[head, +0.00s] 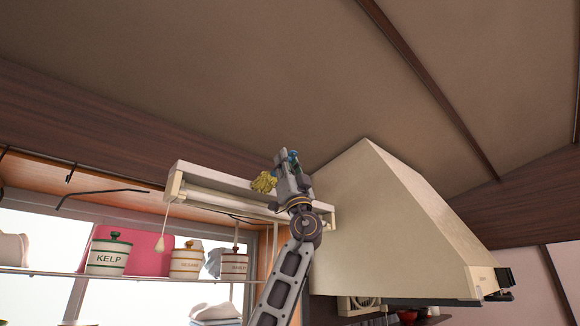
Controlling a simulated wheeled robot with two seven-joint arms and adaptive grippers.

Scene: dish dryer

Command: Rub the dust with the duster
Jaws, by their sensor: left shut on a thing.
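My left gripper (290,170) is raised high in the middle of the head view, in front of the long white light fixture and beside the range hood. It is shut on the duster, whose yellow fluffy head (264,182) shows just left of the fingers. A small blue part shows at the fingertips. The yellow head overlaps the top edge of the fixture in the picture; I cannot tell whether they touch. I cannot make out any dust. My right gripper is not in view.
The white light fixture (205,180) hangs on the wall with a pull cord. The large cream range hood (400,230) stands close on the right. Below, a shelf holds the kelp canister (108,255) and other canisters. The space under the ceiling (250,70) is clear.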

